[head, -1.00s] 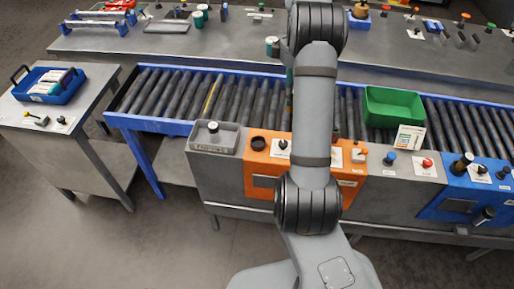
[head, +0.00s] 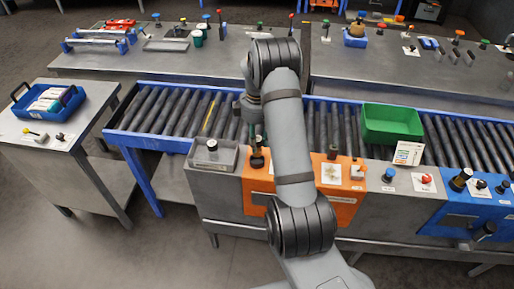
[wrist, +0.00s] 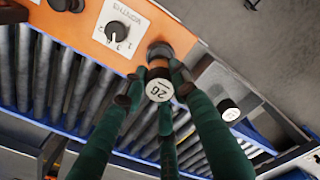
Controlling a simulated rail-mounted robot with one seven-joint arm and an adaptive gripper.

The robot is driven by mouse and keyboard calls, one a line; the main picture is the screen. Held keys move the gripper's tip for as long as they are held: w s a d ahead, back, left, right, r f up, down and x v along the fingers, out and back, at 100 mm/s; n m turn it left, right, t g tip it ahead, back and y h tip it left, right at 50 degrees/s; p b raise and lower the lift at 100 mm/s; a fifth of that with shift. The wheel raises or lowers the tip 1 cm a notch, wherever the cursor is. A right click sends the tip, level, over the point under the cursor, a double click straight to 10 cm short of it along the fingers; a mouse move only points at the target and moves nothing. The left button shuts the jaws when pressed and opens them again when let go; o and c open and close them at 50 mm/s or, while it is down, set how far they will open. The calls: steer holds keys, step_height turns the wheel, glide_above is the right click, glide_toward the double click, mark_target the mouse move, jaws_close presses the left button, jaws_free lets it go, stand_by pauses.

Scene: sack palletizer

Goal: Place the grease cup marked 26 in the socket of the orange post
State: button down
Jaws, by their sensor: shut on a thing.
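The grease cup (wrist: 159,91) is between my gripper's fingertips in the wrist view. Its pale round top bears a turned number that looks like 26. My gripper (wrist: 157,83) has dark green fingers and is shut on the cup. The orange post (wrist: 112,22) lies below, with its dark-rimmed round socket (wrist: 159,50) partly showing just beyond the cup. The cup overlaps the socket's near edge in this view; I cannot tell how high above it is. In the head view the orange post (head: 258,185) is partly behind my arm, and my gripper is hard to make out.
A dial knob (wrist: 115,33) on a white plate is near the socket. A grey tray (head: 213,158) with a pale-topped knob (head: 212,145) stands left of the post. The roller conveyor (head: 190,110) runs behind, carrying a green bin (head: 392,124). A blue station (head: 470,195) is at right.

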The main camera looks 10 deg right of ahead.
step_height(320, 180, down, 3)
steer(key=shift+f+p, duration=0.1)
steer(key=shift+p, duration=0.45)
steer(key=shift+f, duration=0.45)
steer(key=shift+f, duration=0.1)
steer(key=shift+f+b, duration=0.15)
steer(key=shift+b, duration=0.15)
steer(key=c, duration=1.4)
jaws_free()
step_height(320, 180, up, 13)
steer(key=shift+f+b, duration=0.2)
steer(key=shift+b, duration=0.4)
